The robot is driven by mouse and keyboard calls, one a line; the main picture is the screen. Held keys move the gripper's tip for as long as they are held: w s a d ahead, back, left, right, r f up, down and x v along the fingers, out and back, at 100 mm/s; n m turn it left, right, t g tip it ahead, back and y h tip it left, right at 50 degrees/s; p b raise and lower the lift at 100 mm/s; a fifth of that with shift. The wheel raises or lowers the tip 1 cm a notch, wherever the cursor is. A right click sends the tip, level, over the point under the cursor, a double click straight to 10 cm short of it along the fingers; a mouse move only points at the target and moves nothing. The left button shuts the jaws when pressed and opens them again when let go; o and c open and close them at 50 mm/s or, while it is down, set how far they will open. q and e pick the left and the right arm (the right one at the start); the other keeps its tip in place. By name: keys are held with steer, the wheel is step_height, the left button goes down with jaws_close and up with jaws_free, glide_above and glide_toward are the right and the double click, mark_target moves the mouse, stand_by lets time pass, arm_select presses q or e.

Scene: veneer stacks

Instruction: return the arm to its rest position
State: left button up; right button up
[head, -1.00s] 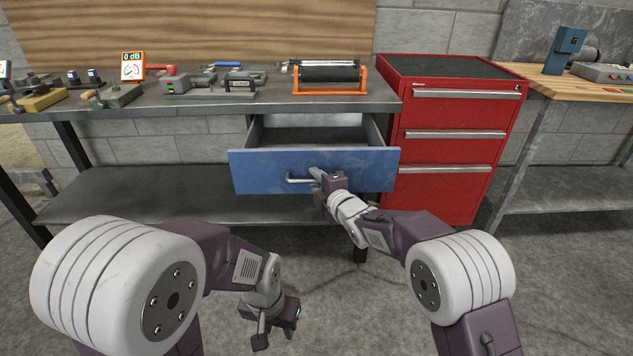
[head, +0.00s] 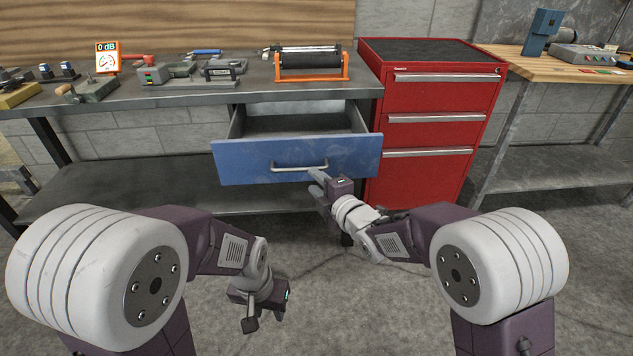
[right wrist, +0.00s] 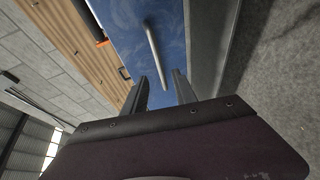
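The blue drawer (head: 240,165) under the workbench stands pulled out, and the part of its inside that shows looks empty. Its metal handle (head: 300,167) is on the drawer front; the handle also shows in the right wrist view (right wrist: 156,55), ahead of the fingertips. My right gripper (head: 315,174) is just in front of the drawer, beside the handle's right end.
The workbench (head: 200,95) carries several tools, a 0 dB gauge (head: 107,58) and an orange-framed roller (head: 311,64). A red cabinet (head: 430,103) stands right of the drawer. A wooden-topped table (head: 545,68) is farther right. The floor (head: 350,300) between my arms is clear.

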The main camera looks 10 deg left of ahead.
steer(key=w+d+r+m+t+h, duration=0.1)
steer(key=w+d+r+m+h, duration=0.1)
steer(key=d, duration=0.4)
steer(key=w+d+r+m+t+h, duration=0.1)
steer(key=d+r, duration=0.1)
steer(key=d, duration=0.5)
steer(key=s+d+f+m+g+h, duration=0.1)
steer(key=s+d+f+m+h, duration=0.25)
steer(key=d, duration=0.25)
steer(key=s+d+f+m+g+h, duration=0.2)
steer(key=d+f+m, duration=0.2)
steer(key=d, duration=0.2)
steer(key=s+d+f+m+g, duration=0.25)
steer(key=s+f+m, duration=0.2)
steer(key=s, duration=0.25)
steer(key=s+d+f+m+g+h, duration=0.1)
steer(key=s+f+m+g, duration=0.35)
steer(key=s, duration=0.35)
steer(key=s+d+f+m+g, duration=0.1)
steer(key=s+f+m+g, duration=0.1)
steer(key=s+f+m, duration=0.4)
step_height(320, 180, up, 33)
steer(key=s+g+p, duration=0.1)
steer(key=s+p, duration=0.1)
steer(key=p, duration=2.9)
steer(key=shift+p, duration=0.35)
